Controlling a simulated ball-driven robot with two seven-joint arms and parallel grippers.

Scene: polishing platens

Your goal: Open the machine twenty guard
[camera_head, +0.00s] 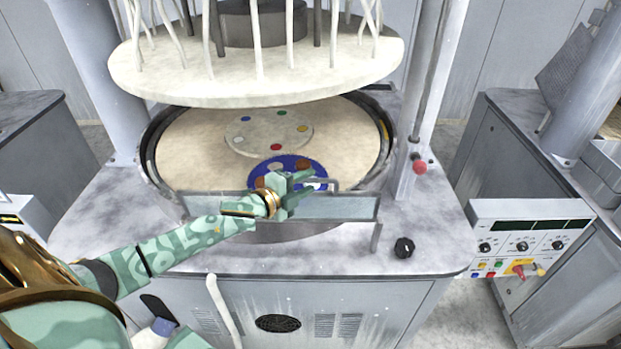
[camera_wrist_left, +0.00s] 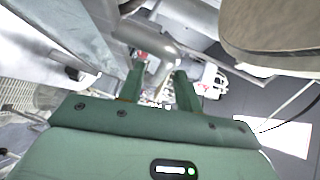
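The guard (camera_head: 345,208) is a low, see-through grey panel in a metal frame along the front of the round polishing basin. It stands upright. A grey bar handle (camera_head: 330,183) shows at its top, partly behind my left gripper. My left gripper (camera_head: 306,182) is at this handle, near the middle of the guard. In the left wrist view, the two green fingers (camera_wrist_left: 160,88) stand apart, with the bent grey handle (camera_wrist_left: 165,52) reaching between or just beyond them. I cannot tell whether they touch it. My right gripper is in neither view.
A large pale upper plate (camera_head: 255,85) hangs above the basin. Discs with coloured spots (camera_head: 268,132) lie on the beige platen (camera_head: 190,150). A black knob (camera_head: 404,248) is on the front ledge. A control box (camera_head: 525,240) stands at the right, and a red knob (camera_head: 419,167) is by the post.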

